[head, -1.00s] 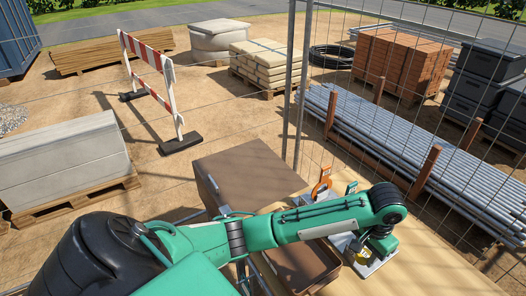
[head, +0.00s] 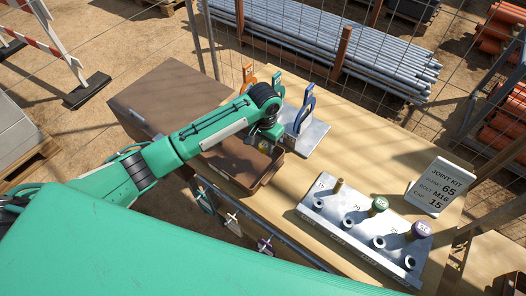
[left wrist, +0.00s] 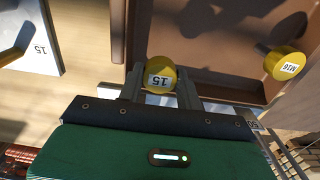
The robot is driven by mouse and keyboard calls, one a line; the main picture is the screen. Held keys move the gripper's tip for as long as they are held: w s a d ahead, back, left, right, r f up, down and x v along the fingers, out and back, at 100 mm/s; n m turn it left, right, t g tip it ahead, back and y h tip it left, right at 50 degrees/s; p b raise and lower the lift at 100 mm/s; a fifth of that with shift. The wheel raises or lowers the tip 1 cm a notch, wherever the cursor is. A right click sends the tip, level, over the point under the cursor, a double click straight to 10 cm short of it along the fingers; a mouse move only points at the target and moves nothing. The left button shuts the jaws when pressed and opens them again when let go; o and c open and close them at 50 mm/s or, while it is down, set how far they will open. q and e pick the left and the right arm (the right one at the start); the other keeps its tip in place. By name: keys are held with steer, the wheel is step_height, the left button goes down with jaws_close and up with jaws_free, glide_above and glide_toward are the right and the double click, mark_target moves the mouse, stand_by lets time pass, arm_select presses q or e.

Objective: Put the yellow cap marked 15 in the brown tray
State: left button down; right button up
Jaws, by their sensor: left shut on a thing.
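The yellow cap marked 15 (left wrist: 161,75) is between the fingers of my left gripper (left wrist: 160,92), which is shut on it. In the head view my left gripper (head: 266,148) is over the right part of the brown tray (head: 262,185), with a bit of yellow showing at its fingers. The tray's floor (left wrist: 215,65) shows beyond the cap in the left wrist view. A yellow piece marked M16 (left wrist: 287,63) lies in the tray. I cannot tell the cap's height above the floor. My right gripper is not in view.
An upright holder with orange, green and blue tools (head: 306,112) is behind the gripper. A brown box (head: 165,95) is left.

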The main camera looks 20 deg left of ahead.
mark_target(265, 161)
arm_select(q)
step_height(265, 161, down, 2)
steer(key=shift+d+f, duration=0.1)
steer(key=shift+f, duration=0.15)
step_height(265, 161, down, 4)
steer(key=shift+f+p, duration=0.15)
steer(key=shift+p, duration=0.5)
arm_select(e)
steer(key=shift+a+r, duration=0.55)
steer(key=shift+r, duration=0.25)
arm_select(q)
steer(key=shift+f, duration=0.2)
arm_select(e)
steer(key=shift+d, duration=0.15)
arm_select(q)
steer(key=c, duration=1.2)
jaws_free()
steer(key=shift+c, duration=0.2)
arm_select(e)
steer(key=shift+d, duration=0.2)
